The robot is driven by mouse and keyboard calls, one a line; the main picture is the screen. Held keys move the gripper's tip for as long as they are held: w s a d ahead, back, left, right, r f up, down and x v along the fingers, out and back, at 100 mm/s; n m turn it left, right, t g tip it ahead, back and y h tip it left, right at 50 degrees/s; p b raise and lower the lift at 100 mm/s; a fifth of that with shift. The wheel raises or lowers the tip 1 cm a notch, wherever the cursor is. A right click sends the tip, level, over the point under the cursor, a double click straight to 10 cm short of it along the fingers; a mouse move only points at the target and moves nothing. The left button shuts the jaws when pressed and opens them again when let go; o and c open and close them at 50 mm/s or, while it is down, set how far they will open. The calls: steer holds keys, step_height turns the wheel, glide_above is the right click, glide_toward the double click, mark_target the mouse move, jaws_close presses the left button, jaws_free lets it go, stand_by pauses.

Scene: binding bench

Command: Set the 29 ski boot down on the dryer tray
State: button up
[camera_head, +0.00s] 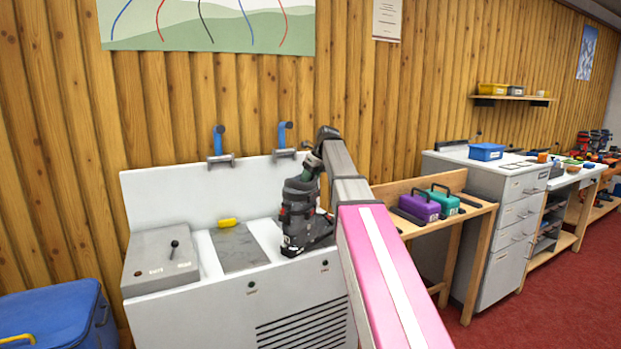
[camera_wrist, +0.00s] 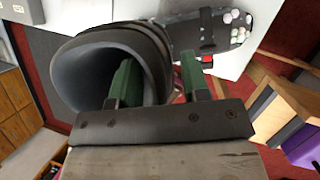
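My gripper (camera_head: 314,162) is at the boot's cuff. In the wrist view the cuff (camera_wrist: 88,65) is seen from above. One green finger of my gripper (camera_wrist: 158,82) is inside its opening and the other outside, with the cuff wall between them. I cannot tell which surface is the dryer tray.
The white machine (camera_head: 158,203) has a raised back, blue posts (camera_head: 218,140), a grey control box (camera_head: 160,262), a grey plate (camera_head: 238,250) and a yellow item (camera_head: 227,222). A wooden bench with purple (camera_head: 419,207) and teal cases stands right. A blue bin (camera_head: 50,315) is front left.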

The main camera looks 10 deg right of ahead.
steer(key=shift+r, duration=0.1)
steer(key=v, duration=1.1)
steer(key=shift+r, duration=0.15)
steer(key=shift+o, duration=1)
steer(key=shift+d+r, duration=0.1)
steer(key=shift+r, duration=0.1)
steer(key=f+t, duration=0.1)
steer(key=f, duration=0.1)
steer(key=f+t+y, duration=0.1)
steer(key=f, duration=0.1)
steer(key=a+f+t+y, duration=0.1)
steer(key=f+t, duration=0.1)
steer(key=f, duration=0.1)
steer(key=shift+s, duration=0.35)
steer(key=shift+x, duration=2.9)
jaws_close()
